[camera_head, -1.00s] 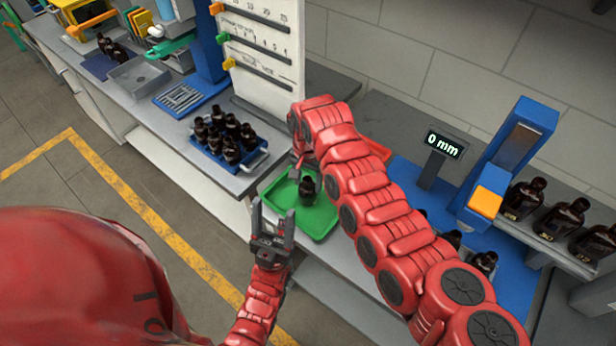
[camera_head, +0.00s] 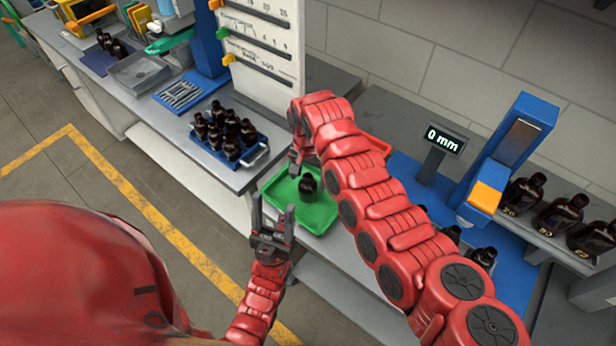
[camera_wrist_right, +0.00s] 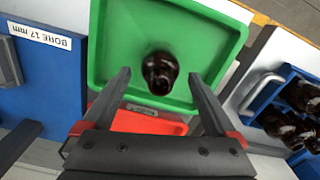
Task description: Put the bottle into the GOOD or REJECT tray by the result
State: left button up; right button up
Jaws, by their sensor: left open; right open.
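A dark amber bottle (camera_head: 307,188) stands in the green tray (camera_head: 318,216). In the right wrist view the bottle (camera_wrist_right: 160,72) is seen from above, between and beyond the fingertips of my open right gripper (camera_wrist_right: 158,77), with no finger visibly touching it. In the head view my right gripper (camera_head: 294,171) is at the tray's back left and partly hidden by its arm. The red tray (camera_wrist_right: 145,122) lies beside the green one, mostly hidden. My left gripper (camera_head: 271,217) is open and empty, in front of the green tray.
A blue rack of several bottles (camera_head: 264,138) stands left of the green tray. A blue gauge stand (camera_head: 513,150) with a display (camera_head: 443,139) reading 0 mm is at right. Several bottles (camera_head: 558,213) stand beyond it. A marked board (camera_head: 262,45) rises behind.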

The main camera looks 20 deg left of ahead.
notch_tip(320, 180, up, 4)
jog(key=b, duration=0.3)
jog(key=shift+r, duration=0.1)
notch_tip(320, 180, up, 7)
jog(key=b, duration=0.1)
jog(key=shift+r, duration=0.2)
